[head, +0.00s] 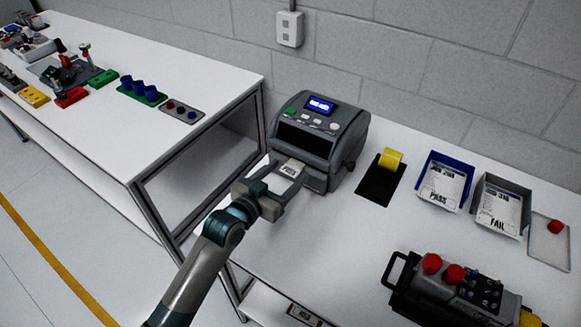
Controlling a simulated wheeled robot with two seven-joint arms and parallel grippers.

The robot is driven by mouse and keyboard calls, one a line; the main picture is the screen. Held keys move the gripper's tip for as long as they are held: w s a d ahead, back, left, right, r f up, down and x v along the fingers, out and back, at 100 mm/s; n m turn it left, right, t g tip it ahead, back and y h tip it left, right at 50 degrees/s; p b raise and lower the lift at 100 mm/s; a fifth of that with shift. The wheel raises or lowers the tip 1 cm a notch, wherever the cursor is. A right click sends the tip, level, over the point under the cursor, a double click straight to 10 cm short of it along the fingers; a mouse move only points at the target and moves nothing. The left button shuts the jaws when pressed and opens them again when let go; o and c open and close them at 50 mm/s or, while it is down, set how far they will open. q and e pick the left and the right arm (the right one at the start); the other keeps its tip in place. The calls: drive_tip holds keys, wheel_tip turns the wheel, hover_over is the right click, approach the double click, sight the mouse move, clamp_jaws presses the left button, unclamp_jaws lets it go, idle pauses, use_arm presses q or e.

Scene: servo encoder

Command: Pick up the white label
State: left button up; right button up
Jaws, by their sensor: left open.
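The white label (291,168) sticks out of the front slot of the dark grey label printer (312,138), and dark print shows on it. My left gripper (288,177) is open in front of the printer, with its two fingers on either side of the label. I cannot tell whether either finger touches it. My right gripper is not in view.
A control box with red buttons (444,290) stands at the front right. A gap separates the left bench (150,100).

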sight(285, 164)
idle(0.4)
use_arm(q)
drive_tip(key=c, duration=1.2)
drive_tip(key=shift+o, duration=0.2)
drive_tip(key=shift+r, duration=0.1)
drive_tip(key=shift+r+b, duration=0.4)
drive_tip(key=shift+r, duration=0.25)
drive_tip(key=s+d+r+b, duration=0.3)
drive_tip(key=s+d+r, duration=0.2)
drive_tip(key=s+r, duration=0.4)
drive_tip(key=shift+s+r, duration=0.25)
drive_tip(key=shift+s, duration=0.55)
